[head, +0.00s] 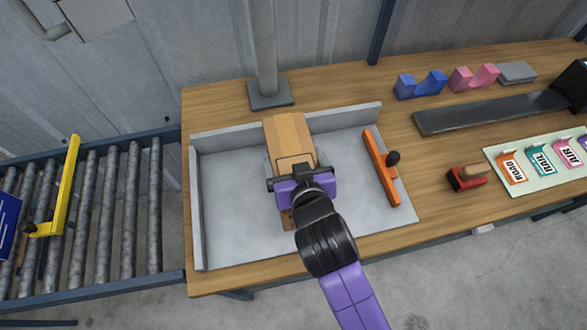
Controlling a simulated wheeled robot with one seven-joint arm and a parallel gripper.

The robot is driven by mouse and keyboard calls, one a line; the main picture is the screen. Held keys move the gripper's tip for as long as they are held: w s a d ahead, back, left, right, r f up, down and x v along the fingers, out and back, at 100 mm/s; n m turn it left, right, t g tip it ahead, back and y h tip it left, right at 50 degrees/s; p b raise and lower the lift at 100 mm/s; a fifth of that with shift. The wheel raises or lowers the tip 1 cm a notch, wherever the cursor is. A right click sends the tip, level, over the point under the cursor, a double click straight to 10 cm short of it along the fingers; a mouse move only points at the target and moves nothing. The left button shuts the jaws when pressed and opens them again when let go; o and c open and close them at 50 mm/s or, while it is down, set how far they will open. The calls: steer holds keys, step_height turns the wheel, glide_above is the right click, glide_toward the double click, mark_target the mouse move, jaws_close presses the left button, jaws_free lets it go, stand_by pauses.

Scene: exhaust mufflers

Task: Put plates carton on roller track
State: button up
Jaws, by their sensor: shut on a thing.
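A brown cardboard carton (288,134) sits in the grey metal tray (232,215) on the wooden bench. My gripper (293,172) is over the carton and shut on it; its purple body hides the carton's middle and near part. No label can be read on the carton, and I cannot tell whether it is lifted off the tray floor. The roller track (127,220) stands at the left, beside the bench, with bare grey rollers on its right part.
A yellow bar (70,180) crosses the track's left part, near a blue sign (6,225). An orange bar with a black knob (381,170) lies in the tray's right side. A post (265,60) stands behind the tray. A red-based stamp (467,178) and colored cards (538,160) lie right.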

steer(key=shift+f, duration=2.3)
steer(key=shift+f, duration=0.15)
steer(key=o, duration=1.8)
steer(key=shift+f, duration=0.15)
